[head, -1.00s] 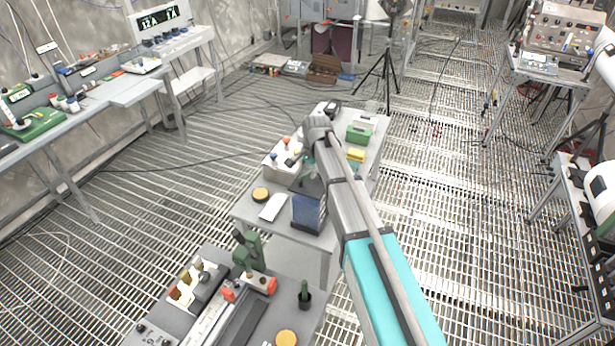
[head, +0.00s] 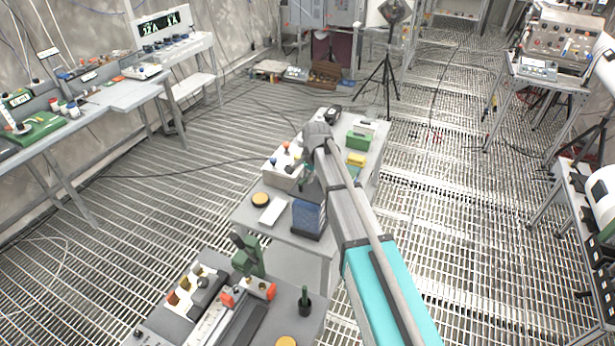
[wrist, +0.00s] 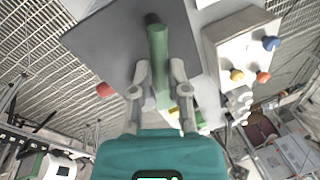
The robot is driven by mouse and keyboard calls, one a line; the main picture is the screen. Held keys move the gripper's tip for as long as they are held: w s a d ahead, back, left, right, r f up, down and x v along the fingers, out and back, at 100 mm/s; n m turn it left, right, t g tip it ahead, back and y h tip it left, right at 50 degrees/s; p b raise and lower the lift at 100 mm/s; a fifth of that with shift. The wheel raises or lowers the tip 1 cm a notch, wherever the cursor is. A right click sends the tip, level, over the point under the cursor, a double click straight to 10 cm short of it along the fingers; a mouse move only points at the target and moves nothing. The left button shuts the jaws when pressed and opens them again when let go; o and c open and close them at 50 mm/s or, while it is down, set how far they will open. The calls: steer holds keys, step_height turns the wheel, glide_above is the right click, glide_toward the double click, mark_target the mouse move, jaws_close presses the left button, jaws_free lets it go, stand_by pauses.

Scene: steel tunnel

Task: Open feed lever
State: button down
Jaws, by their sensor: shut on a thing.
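A green lever (wrist: 158,45) with a dark end stands in the middle of the wrist view, over a dark grey panel (wrist: 105,42). My gripper (wrist: 160,72) is shut on it, with one pale finger on each side of the green shaft. In the head view my arm reaches over the middle table, and my gripper (head: 308,178) is small and partly hidden behind the arm links. The lever cannot be made out clearly there.
A white box (head: 284,172) with coloured knobs stands left of my gripper; a similar box shows in the wrist view (wrist: 240,45). A blue-sided box (head: 308,217) stands nearer on the table (head: 265,230). A green lever unit (head: 247,257) stands on the front bench.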

steer(key=shift+w+a+n+g, duration=0.15)
steer(key=shift+a+n, duration=0.05)
steer(key=shift+n, duration=0.9)
steer(key=shift+w+a+n+g, duration=0.15)
steer(key=shift+a+n, duration=0.05)
steer(key=shift+n, duration=0.9)
steer(key=c, duration=0.6)
jaws_free()
steer(key=shift+c, duration=0.2)
steer(key=shift+m, duration=0.3)
